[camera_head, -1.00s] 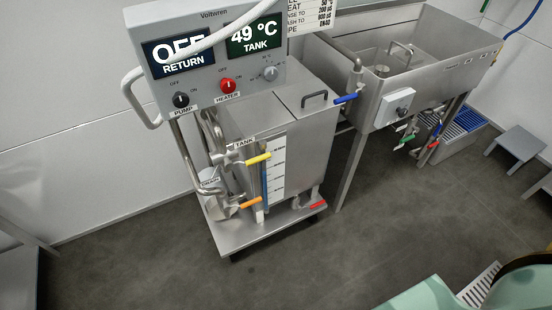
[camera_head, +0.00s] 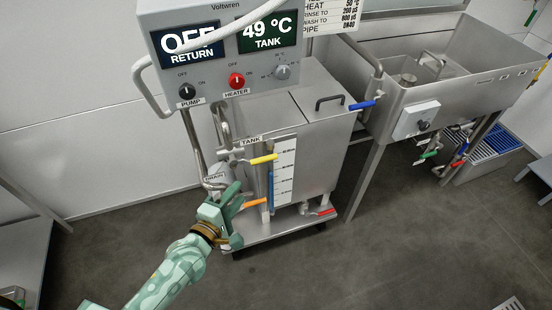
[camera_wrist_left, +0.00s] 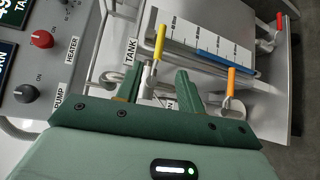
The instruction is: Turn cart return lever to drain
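On the steel cart (camera_head: 300,150), a yellow lever (camera_head: 262,160) sticks out to the right beside the TANK label (camera_head: 250,140). An orange lever (camera_head: 254,203) sits lower, near the partly covered DRAIN label (camera_head: 214,178). I cannot tell which one is the return lever. My left gripper (camera_head: 236,212) is open and empty, close to the orange lever. In the left wrist view the fingers (camera_wrist_left: 157,80) are spread, with the yellow lever (camera_wrist_left: 160,42) beyond the gap and the orange lever (camera_wrist_left: 232,82) right of the right finger. My right gripper is not in view.
The control box (camera_head: 220,55) reads OFF RETURN and 49 °C TANK. A level gauge (camera_head: 284,170) stands right of the levers, and a red lever (camera_head: 327,212) is low on the cart. A steel sink (camera_head: 440,80) stands at right. The floor in front is clear.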

